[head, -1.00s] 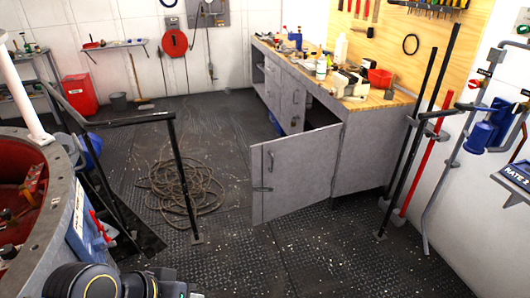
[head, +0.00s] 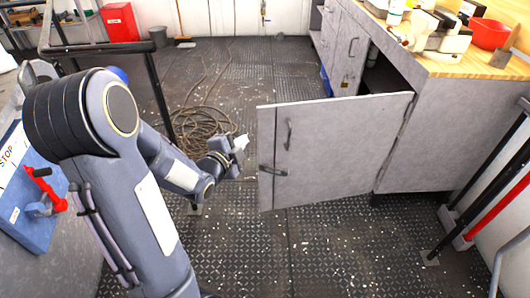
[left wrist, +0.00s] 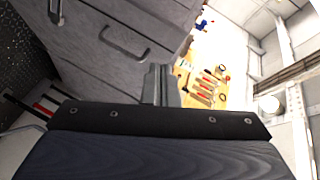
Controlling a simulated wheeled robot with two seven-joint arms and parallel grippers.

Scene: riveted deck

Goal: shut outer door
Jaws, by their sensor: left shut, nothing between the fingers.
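The outer door (head: 335,150) is a grey panel on the near end of the workbench cabinet (head: 440,130). It stands wide open, swung out into the aisle. My left gripper (head: 240,143) is shut and empty, just left of that free edge, with a visible gap in the head view. In the left wrist view the closed fingers (left wrist: 160,85) point toward the grey cabinet front, where a handle (left wrist: 122,42) shows. My right gripper is not in view.
A coil of rope (head: 200,128) lies on the floor behind my left arm. A black railing post (head: 163,95) stands left of it. Bottles and a red bowl (head: 490,32) are on the bench top. The deck in front of the door is clear.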

